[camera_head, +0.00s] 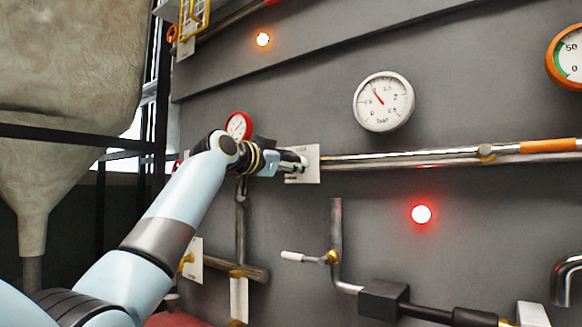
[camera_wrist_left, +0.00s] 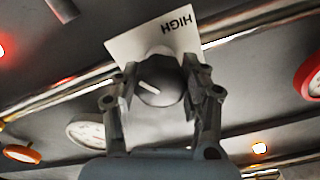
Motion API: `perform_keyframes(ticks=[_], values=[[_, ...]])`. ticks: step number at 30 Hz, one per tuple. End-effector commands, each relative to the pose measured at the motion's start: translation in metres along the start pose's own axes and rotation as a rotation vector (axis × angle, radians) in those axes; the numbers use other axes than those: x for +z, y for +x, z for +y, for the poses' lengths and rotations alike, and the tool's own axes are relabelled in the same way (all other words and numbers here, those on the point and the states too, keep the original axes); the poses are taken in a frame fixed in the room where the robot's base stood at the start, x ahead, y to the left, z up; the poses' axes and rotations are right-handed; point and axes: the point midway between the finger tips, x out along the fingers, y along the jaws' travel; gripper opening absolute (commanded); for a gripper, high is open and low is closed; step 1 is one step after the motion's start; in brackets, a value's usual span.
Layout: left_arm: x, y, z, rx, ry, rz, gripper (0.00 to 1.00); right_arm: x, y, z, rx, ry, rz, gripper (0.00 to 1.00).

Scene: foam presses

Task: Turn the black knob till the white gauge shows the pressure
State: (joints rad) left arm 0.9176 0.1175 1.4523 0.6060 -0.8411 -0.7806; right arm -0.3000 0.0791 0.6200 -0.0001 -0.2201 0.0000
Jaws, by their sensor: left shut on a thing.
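The black knob (camera_wrist_left: 160,82) has a pale pointer line and sits between the two fingers of my left gripper (camera_wrist_left: 162,88) in the left wrist view. The fingers are shut on it from both sides. A white plate (camera_wrist_left: 133,46) marked HIGH is behind the knob. In the head view my left gripper (camera_head: 292,163) is at the white plate (camera_head: 306,174), and the knob is mostly hidden there. The white gauge (camera_head: 384,101) is to the right and above, with a red needle pointing up and left. It also shows upside down in the left wrist view (camera_wrist_left: 87,131). My right gripper is not in view.
A red gauge (camera_head: 238,126) is behind my left wrist. A horizontal pipe (camera_head: 400,160) runs right from the plate. A valve with a white handle (camera_head: 293,256) is below. Red (camera_head: 421,214) and orange (camera_head: 263,39) lamps glow. A hopper (camera_head: 70,70) stands at left.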

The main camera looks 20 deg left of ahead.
Motion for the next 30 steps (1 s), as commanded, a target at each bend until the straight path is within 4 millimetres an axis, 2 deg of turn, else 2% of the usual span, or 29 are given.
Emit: perform_keyframes(ticks=[17,18,21,23,30], values=[[0.0033,0.0004,0.0017,0.004,0.028,-0.006,0.12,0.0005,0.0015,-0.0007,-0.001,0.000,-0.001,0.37],[0.0034,0.0004,0.0017,0.004,0.028,-0.006,0.49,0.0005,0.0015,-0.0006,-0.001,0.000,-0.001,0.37],[0.0026,0.0003,0.0014,0.003,0.028,-0.005,0.62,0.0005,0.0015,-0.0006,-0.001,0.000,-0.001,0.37],[0.0021,0.0002,0.0011,0.003,0.029,-0.004,0.68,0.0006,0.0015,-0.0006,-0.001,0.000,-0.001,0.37],[0.0009,-0.0003,0.0005,0.001,0.029,-0.002,0.68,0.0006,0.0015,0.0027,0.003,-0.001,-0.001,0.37]])
